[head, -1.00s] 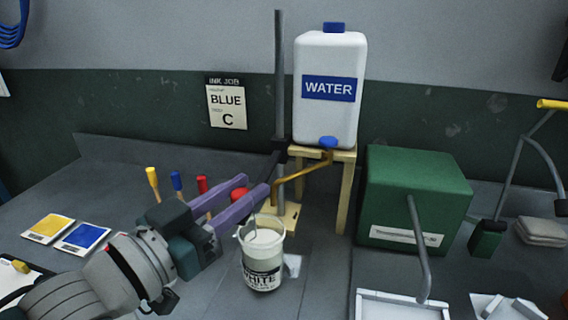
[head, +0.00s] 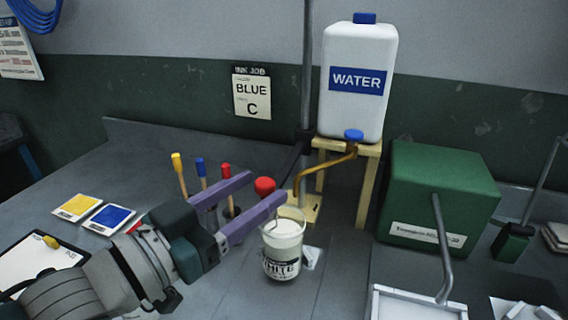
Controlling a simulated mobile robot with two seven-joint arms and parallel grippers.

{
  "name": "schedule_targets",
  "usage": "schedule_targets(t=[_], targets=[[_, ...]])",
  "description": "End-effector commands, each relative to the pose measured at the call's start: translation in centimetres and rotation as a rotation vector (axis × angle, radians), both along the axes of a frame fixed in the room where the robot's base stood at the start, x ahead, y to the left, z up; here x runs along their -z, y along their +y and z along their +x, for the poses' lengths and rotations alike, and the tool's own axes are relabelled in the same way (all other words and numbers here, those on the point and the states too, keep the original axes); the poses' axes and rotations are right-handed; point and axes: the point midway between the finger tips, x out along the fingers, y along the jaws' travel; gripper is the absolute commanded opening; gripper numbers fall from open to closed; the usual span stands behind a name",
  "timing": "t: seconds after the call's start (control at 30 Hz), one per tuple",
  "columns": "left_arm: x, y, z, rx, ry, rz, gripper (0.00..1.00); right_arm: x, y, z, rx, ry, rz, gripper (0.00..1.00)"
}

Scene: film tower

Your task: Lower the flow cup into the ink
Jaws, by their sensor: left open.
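The white ink tub (head: 283,255), with a dark label reading "WHITE", stands upright on the bench and shows pale ink near its rim. A thin wire-like piece (head: 274,228) shows at the tub's left rim; I cannot tell whether it belongs to the flow cup. No cup body shows clearly. My left gripper (head: 266,187) has two purple fingers spread apart with nothing seen held between them. A red round knob shows beyond the gap between the fingertips. My right gripper is not in view.
A water container (head: 357,105) with a brass spout stands on a wooden stand (head: 367,185) behind the tub. A metal pole rises beside it. Handled tools (head: 180,175) stand left, behind my fingers. A green box (head: 440,195) and white tray (head: 415,305) are right. Colour cards lie left.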

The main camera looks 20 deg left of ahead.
Motion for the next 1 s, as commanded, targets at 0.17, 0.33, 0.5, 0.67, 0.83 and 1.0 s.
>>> schedule_targets(t=[0.17,0.33,0.5,0.67,0.83,1.0], targets=[[0.2,1.6,-3.5,0.000,0.005,0.002,0.63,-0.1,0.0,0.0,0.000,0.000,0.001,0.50],[0.1,2.6,-5.8,0.000,0.004,0.002,0.63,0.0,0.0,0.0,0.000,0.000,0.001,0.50],[0.0,3.0,-6.7,0.000,0.002,0.001,0.63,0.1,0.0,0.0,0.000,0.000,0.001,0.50],[0.0,3.1,-6.7,0.000,0.000,0.001,0.63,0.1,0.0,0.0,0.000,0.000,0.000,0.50],[0.0,3.0,-6.7,0.000,0.001,0.000,0.63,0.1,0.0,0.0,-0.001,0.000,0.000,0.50],[0.2,3.0,-6.6,-0.012,0.020,0.008,0.63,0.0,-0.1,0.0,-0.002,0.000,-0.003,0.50]])
